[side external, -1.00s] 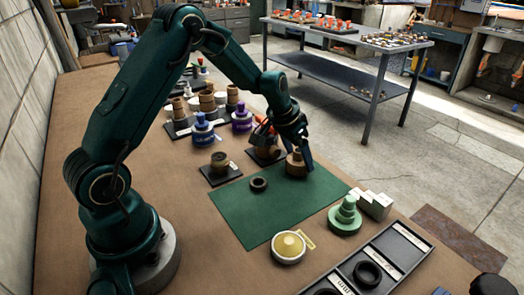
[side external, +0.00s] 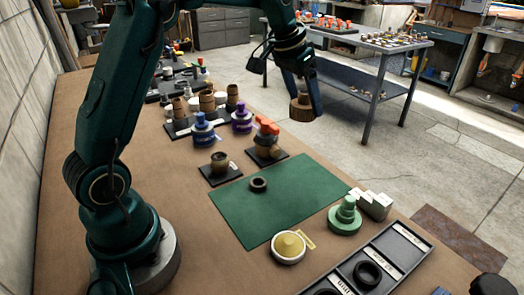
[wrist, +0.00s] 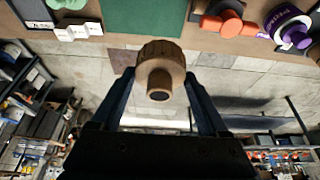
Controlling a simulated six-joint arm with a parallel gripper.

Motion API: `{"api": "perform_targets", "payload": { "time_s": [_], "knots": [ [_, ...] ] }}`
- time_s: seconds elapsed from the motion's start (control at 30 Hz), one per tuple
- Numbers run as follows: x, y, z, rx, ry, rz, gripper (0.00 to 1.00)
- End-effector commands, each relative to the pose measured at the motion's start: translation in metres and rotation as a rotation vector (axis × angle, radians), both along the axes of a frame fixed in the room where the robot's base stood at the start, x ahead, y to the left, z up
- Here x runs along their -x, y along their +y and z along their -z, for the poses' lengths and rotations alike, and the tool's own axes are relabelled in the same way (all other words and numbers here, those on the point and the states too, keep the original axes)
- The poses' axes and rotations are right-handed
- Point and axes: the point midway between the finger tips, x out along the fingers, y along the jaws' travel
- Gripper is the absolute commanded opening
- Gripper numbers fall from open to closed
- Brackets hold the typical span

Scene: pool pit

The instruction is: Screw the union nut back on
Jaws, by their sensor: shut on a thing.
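My gripper (side external: 304,92) is shut on a brown union nut (side external: 301,107) and holds it high above the bench's far edge. In the wrist view the nut (wrist: 160,52) sits between the two fingers (wrist: 160,80), with a narrower round end and dark bore toward the camera. A black ring (side external: 259,184) lies on the green mat (side external: 275,215).
An orange-handled valve (side external: 266,127) stands on a black plate behind the mat. Blue (side external: 202,130) and purple (side external: 241,118) fittings stand farther back. A green stepped piece (side external: 345,216), yellow-topped piece (side external: 289,246) and black tray (side external: 398,232) are at front right. Most of the mat is clear.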

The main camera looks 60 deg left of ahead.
Motion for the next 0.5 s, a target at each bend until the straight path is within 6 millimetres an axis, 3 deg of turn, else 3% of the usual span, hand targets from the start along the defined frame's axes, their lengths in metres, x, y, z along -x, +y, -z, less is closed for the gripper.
{"api": "perform_targets", "payload": {
  "time_s": [0.13, 0.5],
  "knots": [
    [0.000, 0.000, -0.015, -0.001, -0.002, 0.000, 0.23],
    [0.039, 0.042, -0.021, 0.000, -0.001, -0.141, 0.23]
  ]
}}
